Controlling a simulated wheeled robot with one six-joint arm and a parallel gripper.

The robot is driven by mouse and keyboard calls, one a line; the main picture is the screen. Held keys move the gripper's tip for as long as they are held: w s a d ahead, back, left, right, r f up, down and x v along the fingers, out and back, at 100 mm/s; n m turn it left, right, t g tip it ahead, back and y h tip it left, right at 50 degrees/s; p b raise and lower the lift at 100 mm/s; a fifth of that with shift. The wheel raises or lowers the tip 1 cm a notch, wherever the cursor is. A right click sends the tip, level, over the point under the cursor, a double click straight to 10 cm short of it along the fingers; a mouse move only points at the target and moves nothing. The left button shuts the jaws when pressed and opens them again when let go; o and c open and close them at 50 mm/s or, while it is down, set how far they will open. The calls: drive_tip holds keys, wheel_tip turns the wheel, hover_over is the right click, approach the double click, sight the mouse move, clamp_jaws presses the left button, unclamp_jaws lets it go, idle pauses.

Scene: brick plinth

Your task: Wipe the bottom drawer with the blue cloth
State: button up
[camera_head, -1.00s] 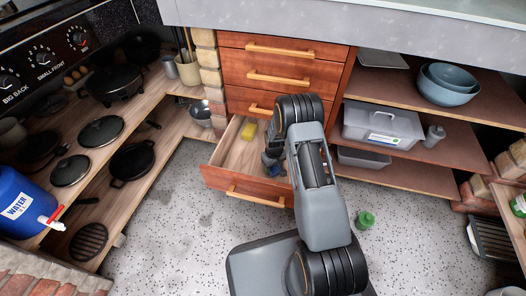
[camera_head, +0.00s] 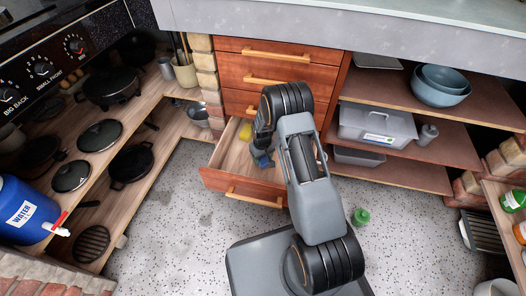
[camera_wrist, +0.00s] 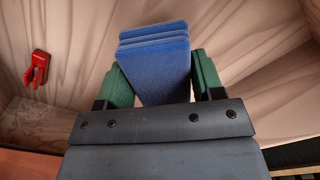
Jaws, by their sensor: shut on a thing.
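The bottom drawer (camera_head: 240,184) is pulled open below the shut drawers in the head view. Its pale wooden inside (camera_wrist: 240,30) fills much of the wrist view. My gripper (camera_wrist: 152,82) has green fingers and is shut on the folded blue cloth (camera_wrist: 154,55), one finger on each side. In the head view, the cloth (camera_head: 262,160) shows as a small blue patch inside the drawer, under my gripper. I cannot tell whether the cloth touches the drawer floor. My arm hides the right part of the drawer.
A yellow thing (camera_head: 246,131) lies at the drawer's back. A red clip-like thing (camera_wrist: 37,69) shows at the left of the wrist view. A green-capped bottle (camera_head: 361,217) stands on the speckled floor. Shelves with bowls (camera_head: 441,86) and a grey bin (camera_head: 378,125) are at right.

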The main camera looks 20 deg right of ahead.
drive_tip(key=shift+r+p, duration=0.5)
drive_tip(key=shift+r, duration=0.6)
